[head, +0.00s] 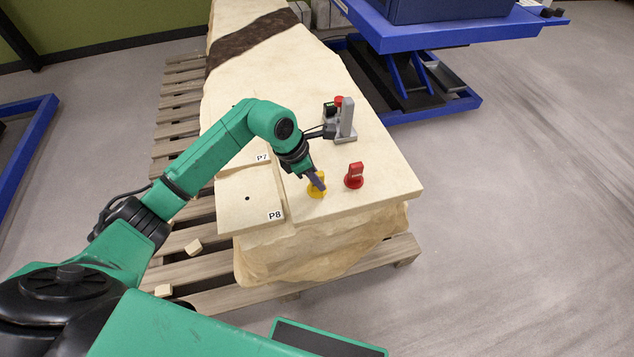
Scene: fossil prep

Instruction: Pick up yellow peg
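The yellow peg (314,193) stands on the pale stone slab, near its front right part. My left gripper (319,183) is right at the peg, pointing down, with its fingers over the peg's upper part and hiding some of it. Whether the fingers are closed on the peg or still apart around it cannot be made out at this size. My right gripper is not in view.
Panels marked P7 (256,165) and P8 (240,198) lie left. The slab (385,187) rests on a wooden pallet (219,301).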

